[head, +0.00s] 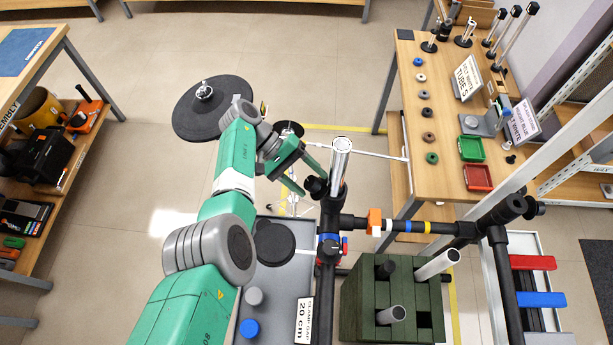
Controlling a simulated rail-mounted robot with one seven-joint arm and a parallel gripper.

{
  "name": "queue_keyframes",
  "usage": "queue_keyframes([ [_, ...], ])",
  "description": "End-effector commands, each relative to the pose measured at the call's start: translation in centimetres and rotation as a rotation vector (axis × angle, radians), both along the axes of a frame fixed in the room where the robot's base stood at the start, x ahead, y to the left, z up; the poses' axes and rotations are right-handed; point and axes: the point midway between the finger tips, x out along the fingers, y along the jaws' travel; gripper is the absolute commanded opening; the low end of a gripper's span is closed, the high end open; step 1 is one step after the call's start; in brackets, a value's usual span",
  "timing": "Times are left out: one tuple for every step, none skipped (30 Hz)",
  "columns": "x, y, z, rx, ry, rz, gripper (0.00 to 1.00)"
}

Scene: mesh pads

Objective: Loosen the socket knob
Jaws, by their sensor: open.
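A black knob (316,187) sticks out on the left of the dark socket at the top of the black upright post (325,285). A pale metal tube (340,160) rises from that socket. I cannot tell from this view how tight any knob is. My gripper (305,182), with green fingers, is open just left of the black knob. It looks close to the knob, but I cannot tell whether it touches. Nothing shows between the fingers.
A black crossbar (400,226) with coloured bands runs right from the post. A dark green block (360,315) with tubes stands below it. A black pad (213,107) on a stand is behind my arm. A grey tray (296,272) lies below. A wooden table (450,150) is at right.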

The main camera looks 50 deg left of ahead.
Motion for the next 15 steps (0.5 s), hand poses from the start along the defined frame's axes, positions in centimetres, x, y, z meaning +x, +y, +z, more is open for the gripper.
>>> queue_keyframes([
  [0.0,0.1,0.0,0.0,0.0,0.0,0.59],
  [-0.1,0.2,0.1,0.001,0.0,0.001,0.59],
  [-0.1,0.6,0.2,0.001,0.0,0.001,0.59],
  [-0.2,1.0,0.5,0.002,-0.002,0.002,0.59],
  [-0.4,1.5,0.8,0.003,-0.002,0.003,0.59],
  [-0.7,2.2,1.2,0.002,-0.001,0.002,0.59],
  [-0.8,2.7,1.5,0.003,-0.002,0.002,0.59],
  [-1.0,3.2,1.8,0.003,-0.002,0.002,0.59],
  [-1.2,3.8,2.2,0.003,-0.002,0.002,0.59],
  [-1.4,4.2,2.5,0.002,-0.001,0.002,0.59],
  [-1.5,4.6,2.8,0.001,0.0,0.001,0.59],
  [-1.7,5.2,3.1,0.002,-0.002,0.002,0.59],
  [-1.8,5.4,3.4,0.001,-0.001,0.002,0.59],
  [-1.9,5.7,3.6,0.002,-0.001,0.001,0.59],
  [-2.0,5.9,3.9,0.001,-0.001,0.0,0.59],
])
